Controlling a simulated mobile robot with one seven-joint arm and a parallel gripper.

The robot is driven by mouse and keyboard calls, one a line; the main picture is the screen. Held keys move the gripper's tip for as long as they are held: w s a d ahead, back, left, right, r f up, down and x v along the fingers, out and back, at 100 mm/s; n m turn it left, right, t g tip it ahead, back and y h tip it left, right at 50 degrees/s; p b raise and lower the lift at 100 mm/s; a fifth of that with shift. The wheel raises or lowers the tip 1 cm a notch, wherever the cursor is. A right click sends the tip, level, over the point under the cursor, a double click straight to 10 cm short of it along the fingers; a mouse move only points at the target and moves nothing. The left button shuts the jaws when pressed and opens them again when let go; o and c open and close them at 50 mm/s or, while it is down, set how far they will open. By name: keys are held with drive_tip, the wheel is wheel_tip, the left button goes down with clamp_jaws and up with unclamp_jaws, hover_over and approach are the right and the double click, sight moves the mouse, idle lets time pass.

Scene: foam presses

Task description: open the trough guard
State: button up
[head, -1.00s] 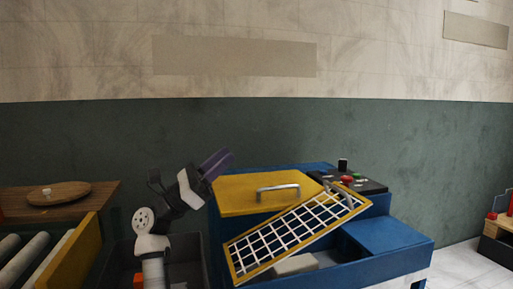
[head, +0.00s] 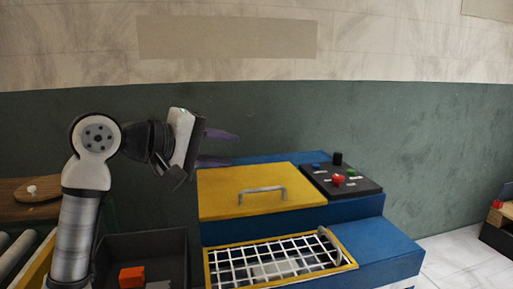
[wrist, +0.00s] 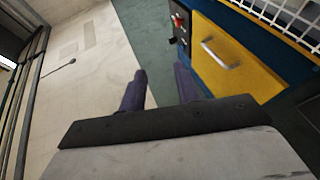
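The trough guard (head: 240,250), a white grid in a yellow frame with a grey handle (head: 328,245) at its right end, lies about flat over the trough at the front of the blue press. A pale block (head: 283,268) shows dimly through the grid. In the wrist view, part of the guard (wrist: 287,18) is at the top right. My gripper (head: 217,148) is open and empty, up and left of the guard, beside the yellow lid and touching nothing. Its two purple fingers also stand apart in the wrist view (wrist: 160,88).
The closed yellow lid (head: 240,193) has its own grey handle (head: 262,194). A control panel (head: 341,180) with coloured buttons sits right of it. A dark bin (head: 160,245) with an orange block (head: 132,277) stands left of the press. A wooden table (head: 20,205) is farther left.

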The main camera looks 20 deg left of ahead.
drive_tip(key=p+x, duration=0.1)
drive_tip(key=x, duration=0.7)
drive_tip(key=shift+w, duration=0.15)
clamp_jaws()
idle(1.1)
unclamp_jaws()
